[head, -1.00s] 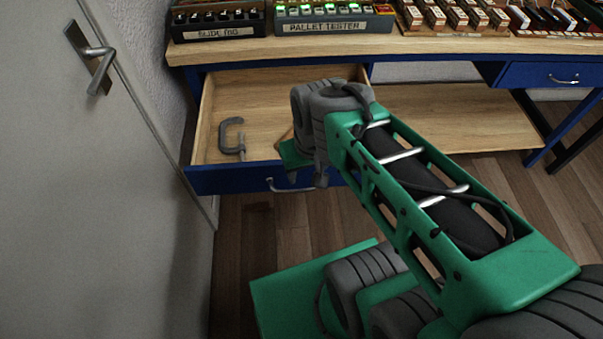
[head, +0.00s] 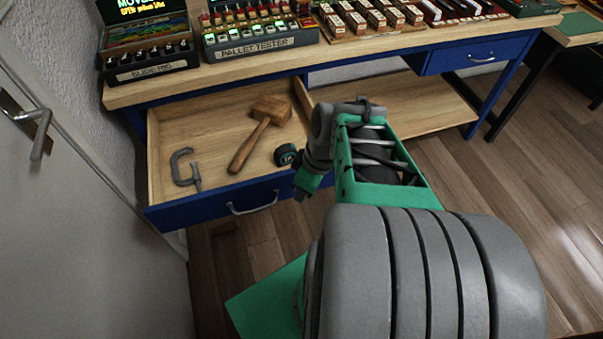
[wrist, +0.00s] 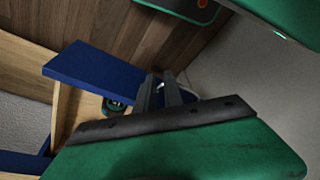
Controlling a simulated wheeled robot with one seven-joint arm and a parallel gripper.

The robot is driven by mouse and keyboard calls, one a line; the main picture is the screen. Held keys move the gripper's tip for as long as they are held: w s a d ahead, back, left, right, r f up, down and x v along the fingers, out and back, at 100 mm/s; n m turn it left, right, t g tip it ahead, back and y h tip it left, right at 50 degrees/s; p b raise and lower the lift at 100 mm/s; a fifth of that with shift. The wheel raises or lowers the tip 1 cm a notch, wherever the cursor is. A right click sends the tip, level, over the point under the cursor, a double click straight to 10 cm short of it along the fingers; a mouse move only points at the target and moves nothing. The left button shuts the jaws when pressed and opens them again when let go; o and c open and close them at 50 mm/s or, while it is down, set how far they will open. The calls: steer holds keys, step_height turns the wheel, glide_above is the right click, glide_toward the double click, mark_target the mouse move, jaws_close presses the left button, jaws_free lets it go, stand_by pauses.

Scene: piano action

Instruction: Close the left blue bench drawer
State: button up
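The left blue bench drawer (head: 215,205) stands pulled out under the bench in the head view, with a silver bar handle (head: 253,204) on its front. Inside are a wooden mallet (head: 258,125), a grey clamp (head: 185,168) and a small dark roll (head: 287,154). My gripper (head: 300,193) is at the right end of the drawer front, right of the handle. In the wrist view, its two fingers (wrist: 162,85) stand close together beside the blue drawer front (wrist: 95,70). Whether they touch it or hold anything is unclear.
The wooden benchtop (head: 300,62) carries labelled boxes and racks. A second blue drawer (head: 480,58) at right is shut. A grey door (head: 80,240) with a handle stands close at left. Wood floor (head: 470,190) is open at right.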

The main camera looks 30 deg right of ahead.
steer(key=s+d+n+t+p, duration=0.1)
steer(key=n, duration=0.1)
steer(key=s+d+r+n+t+y+p, duration=0.1)
steer(key=s+d+n, duration=0.1)
steer(key=s+d+r+n+t+p, duration=0.1)
steer(key=d+n+p, duration=0.1)
steer(key=shift+s+r, duration=0.15)
steer(key=shift+s, duration=0.15)
jaws_close()
steer(key=w+f+n+t, duration=0.1)
steer(key=w+f, duration=0.6)
steer(key=w, duration=0.1)
steer(key=shift+w+a+f+n+t+b, duration=0.25)
steer(key=shift+w+n+t+b, duration=0.05)
steer(key=shift+w+b, duration=0.15)
